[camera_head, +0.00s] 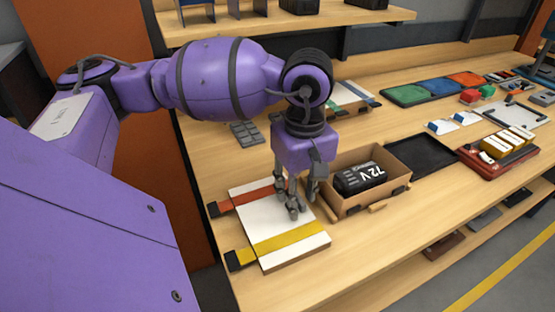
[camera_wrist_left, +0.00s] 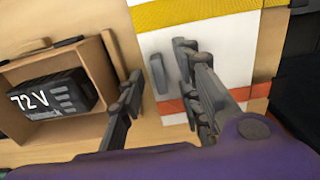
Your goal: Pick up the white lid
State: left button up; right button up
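The white lid (camera_head: 254,220) is a flat white panel near the front left of the wooden bench. A red-orange band and a yellow band cross it, with black ends sticking out to the left. In the left wrist view the lid (camera_wrist_left: 222,52) has a small grey upright tab (camera_wrist_left: 158,76) near its edge. My left gripper (camera_head: 297,196) points down at the lid's right edge. In the wrist view its fingers (camera_wrist_left: 158,86) are apart, one on each side of the tab, with no clear contact. My right gripper is not in view.
An open cardboard-coloured box (camera_head: 404,174) with a black 72 V battery (camera_head: 358,178) stands just right of the gripper. A black tray (camera_head: 425,155) and a red tray (camera_head: 497,167) lie further right. Bare bench lies in front of the box.

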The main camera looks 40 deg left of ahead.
pick_arm(q)
grip_shut()
jog(key=shift+r, duration=0.1)
dwell(0.3)
